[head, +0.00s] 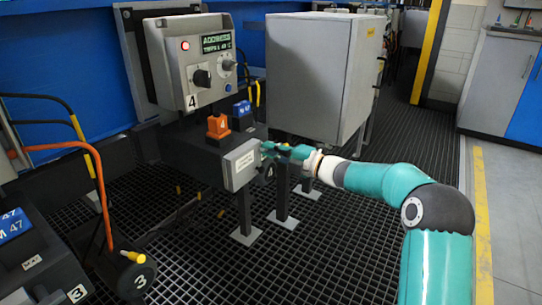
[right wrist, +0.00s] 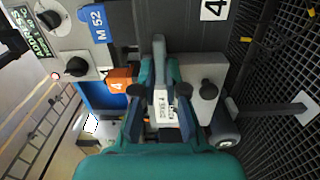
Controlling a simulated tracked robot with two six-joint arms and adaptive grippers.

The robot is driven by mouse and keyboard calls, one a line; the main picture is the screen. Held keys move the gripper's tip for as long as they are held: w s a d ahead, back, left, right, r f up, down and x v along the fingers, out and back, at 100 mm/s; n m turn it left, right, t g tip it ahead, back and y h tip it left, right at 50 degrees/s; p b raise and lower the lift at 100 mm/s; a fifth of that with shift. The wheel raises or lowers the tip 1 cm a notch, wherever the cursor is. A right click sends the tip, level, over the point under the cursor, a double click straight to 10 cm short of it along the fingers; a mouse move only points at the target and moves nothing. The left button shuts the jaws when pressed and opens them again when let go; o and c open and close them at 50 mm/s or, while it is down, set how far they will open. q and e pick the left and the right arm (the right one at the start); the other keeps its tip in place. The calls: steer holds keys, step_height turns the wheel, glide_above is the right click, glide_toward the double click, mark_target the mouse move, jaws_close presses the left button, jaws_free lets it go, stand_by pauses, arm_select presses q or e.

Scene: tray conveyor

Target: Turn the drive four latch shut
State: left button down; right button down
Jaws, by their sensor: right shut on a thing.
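My right gripper (head: 275,152) reaches in from the right and is at the right side of a small grey post-mounted box (head: 241,165) with a white label. In the right wrist view my right gripper (right wrist: 160,92) has its fingers closed on either side of a dark grey bar (right wrist: 160,55), which looks like the drive four latch. A white label (right wrist: 166,110) that seems to read "drive 4" shows between the fingers. How far the latch is turned cannot be told. My left gripper is not in view.
A control panel (head: 195,62) marked 4 stands behind, with an orange block (head: 217,127) and a blue block (head: 242,108) below it. A large grey cabinet (head: 318,75) stands behind my right gripper. The grating floor (head: 345,240) in front is open.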

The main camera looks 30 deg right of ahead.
steer(key=shift+a+f, duration=0.15)
steer(key=shift+f, duration=0.2)
steer(key=c, duration=1.2)
jaws_free()
steer(key=shift+r, duration=0.15)
steer(key=shift+s, duration=0.1)
steer(key=v, duration=1.2)
